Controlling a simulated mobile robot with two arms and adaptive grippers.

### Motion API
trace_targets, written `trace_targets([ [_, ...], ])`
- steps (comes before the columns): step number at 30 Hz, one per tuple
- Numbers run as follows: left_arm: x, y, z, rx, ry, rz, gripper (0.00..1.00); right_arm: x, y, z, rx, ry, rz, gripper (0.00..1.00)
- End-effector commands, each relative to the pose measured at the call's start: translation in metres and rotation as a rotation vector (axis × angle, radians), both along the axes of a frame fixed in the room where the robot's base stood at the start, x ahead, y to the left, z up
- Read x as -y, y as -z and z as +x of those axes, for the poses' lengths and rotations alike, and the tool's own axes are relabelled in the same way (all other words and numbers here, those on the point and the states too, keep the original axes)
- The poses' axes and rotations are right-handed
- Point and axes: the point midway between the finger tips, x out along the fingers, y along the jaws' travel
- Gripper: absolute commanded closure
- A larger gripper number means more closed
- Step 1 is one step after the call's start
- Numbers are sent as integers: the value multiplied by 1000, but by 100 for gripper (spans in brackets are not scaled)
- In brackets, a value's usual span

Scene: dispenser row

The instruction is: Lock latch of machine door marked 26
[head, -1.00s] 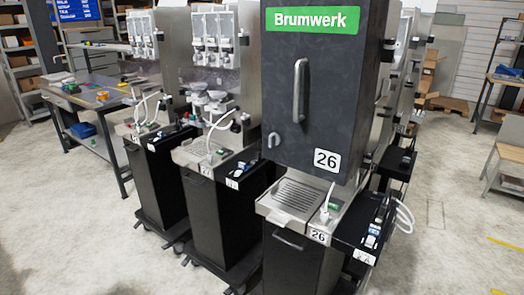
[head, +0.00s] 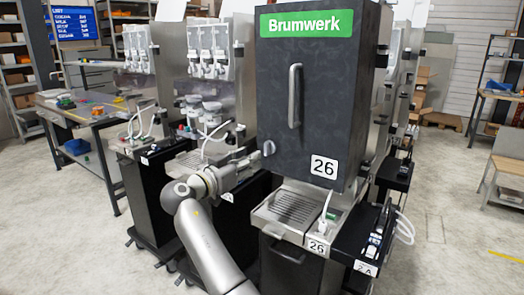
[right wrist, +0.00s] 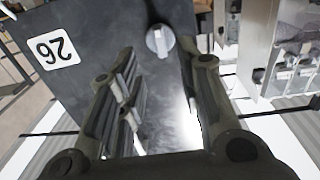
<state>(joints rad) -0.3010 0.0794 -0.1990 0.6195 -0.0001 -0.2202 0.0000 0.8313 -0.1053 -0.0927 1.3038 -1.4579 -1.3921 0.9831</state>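The dark grey machine door (head: 330,100) marked 26 looks closed in the head view, with a green Brumwerk sign on top and a vertical bar handle (head: 295,96). Its latch is a small grey knob (head: 268,148) near the lower left edge. My right gripper (head: 249,160) is just left of and slightly below the knob. In the right wrist view the knob (right wrist: 159,41) is beyond the fingertips of the open, empty right gripper (right wrist: 158,65), roughly between them. No contact with the knob shows. My left gripper is out of view.
A drip tray (head: 290,208) and a black side box (head: 372,240) stand out below the door. Neighbouring dispensers (head: 212,75) stand close on the left, behind my right arm. Open floor lies at the right.

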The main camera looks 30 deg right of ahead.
Motion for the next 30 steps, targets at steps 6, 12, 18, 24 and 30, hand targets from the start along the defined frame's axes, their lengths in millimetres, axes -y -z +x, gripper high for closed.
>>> trace_targets([
  [6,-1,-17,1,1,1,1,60,40,-3,15,-4,1,-3,67],
  [12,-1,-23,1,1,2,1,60,62,-1,23,-4,0,-1,67],
  [18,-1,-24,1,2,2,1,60,68,1,26,-3,-3,-1,67],
  [24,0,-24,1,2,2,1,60,68,1,26,-3,-2,-1,70],
  [30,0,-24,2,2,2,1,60,67,1,25,-3,-2,-1,95],
])
